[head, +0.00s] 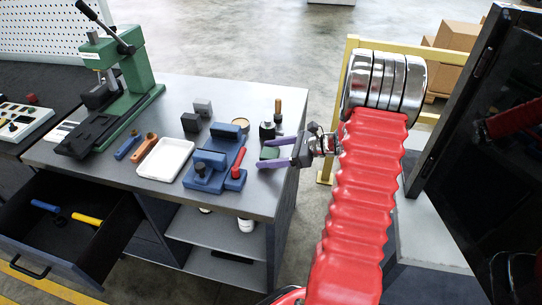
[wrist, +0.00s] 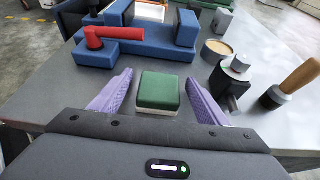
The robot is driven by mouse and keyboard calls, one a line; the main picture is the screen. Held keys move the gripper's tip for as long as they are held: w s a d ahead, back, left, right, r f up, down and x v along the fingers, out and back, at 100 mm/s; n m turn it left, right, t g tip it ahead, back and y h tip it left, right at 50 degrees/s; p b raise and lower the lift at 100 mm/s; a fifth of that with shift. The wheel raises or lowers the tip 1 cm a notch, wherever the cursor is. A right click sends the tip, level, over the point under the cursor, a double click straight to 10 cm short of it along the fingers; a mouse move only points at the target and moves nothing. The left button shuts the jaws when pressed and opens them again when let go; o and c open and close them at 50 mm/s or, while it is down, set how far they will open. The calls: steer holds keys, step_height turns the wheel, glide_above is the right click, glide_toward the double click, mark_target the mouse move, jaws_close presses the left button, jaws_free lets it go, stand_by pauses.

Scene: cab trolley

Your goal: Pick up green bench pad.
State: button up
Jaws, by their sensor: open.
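The green bench pad (wrist: 160,90) is a small green block with a pale lower layer, lying on the grey table top. In the wrist view it sits between the two purple fingers of my gripper (wrist: 157,98), nearer their tips, with a gap on each side. In the head view the pad (head: 269,153) shows as a small dark green patch by the fingers, partly hidden. My gripper (head: 276,153) is open and empty, reaching in from the right edge of the table.
A blue fixture with a red handle (wrist: 107,37) stands just beyond the pad. A dark block with a metal bolt (wrist: 236,72), a wooden-handled tool (wrist: 292,82) and a round tan-topped tin (wrist: 219,51) stand to the right. A white tray (head: 165,159) lies farther left.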

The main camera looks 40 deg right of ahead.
mark_target(270, 152)
steer(key=c, duration=1.1)
steer(key=shift+r, duration=0.1)
steer(key=shift+c, duration=0.2)
step_height(270, 152, up, 10)
steer(key=shift+f, duration=0.1)
stand_by(0.5)
